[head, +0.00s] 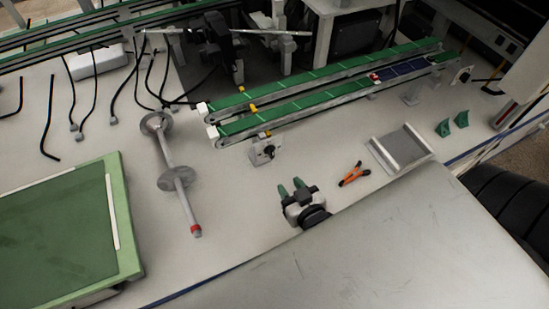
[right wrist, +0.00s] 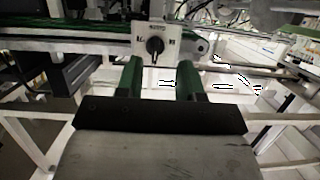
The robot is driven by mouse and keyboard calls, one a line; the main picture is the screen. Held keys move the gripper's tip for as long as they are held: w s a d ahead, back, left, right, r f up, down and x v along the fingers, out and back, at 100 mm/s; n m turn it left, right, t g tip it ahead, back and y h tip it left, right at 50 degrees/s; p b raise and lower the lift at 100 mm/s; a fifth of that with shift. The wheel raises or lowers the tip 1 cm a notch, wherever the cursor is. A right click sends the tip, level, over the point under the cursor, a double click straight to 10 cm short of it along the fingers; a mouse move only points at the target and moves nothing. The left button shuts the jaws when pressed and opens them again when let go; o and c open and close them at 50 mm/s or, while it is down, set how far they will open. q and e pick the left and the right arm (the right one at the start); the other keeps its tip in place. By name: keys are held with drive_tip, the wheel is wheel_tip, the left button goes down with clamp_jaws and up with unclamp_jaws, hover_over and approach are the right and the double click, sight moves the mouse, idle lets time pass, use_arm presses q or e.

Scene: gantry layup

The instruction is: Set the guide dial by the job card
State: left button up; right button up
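The guide dial (head: 268,151) is a dark round knob on a small pale plate at the front of the green conveyor. In the right wrist view the dial (right wrist: 155,45) shows straight ahead, with small marks left and right of it and a label above, too small to read surely. My right gripper (head: 291,187) has green fingers and stands in front of the dial, apart from it. In the wrist view its fingers (right wrist: 158,76) are spread with an empty gap below the plate. I cannot make out a job card. My left gripper is not in view.
Orange-handled pliers (head: 354,174) and a grey tray (head: 384,157) lie right of my gripper. A grey shaft with discs (head: 181,188) lies left of it. A green-framed panel (head: 127,215) is at the far left. The bench between gripper and dial looks clear.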

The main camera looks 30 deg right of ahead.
sight(273, 156)
drive_tip(key=w+t, duration=0.1)
drive_tip(key=w, duration=0.2)
drive_tip(key=w+t, duration=0.1)
drive_tip(key=w, duration=0.2)
drive_tip(key=w+t, duration=0.1)
drive_tip(key=w, duration=0.3)
drive_tip(key=shift+d, duration=0.3)
clamp_jaws()
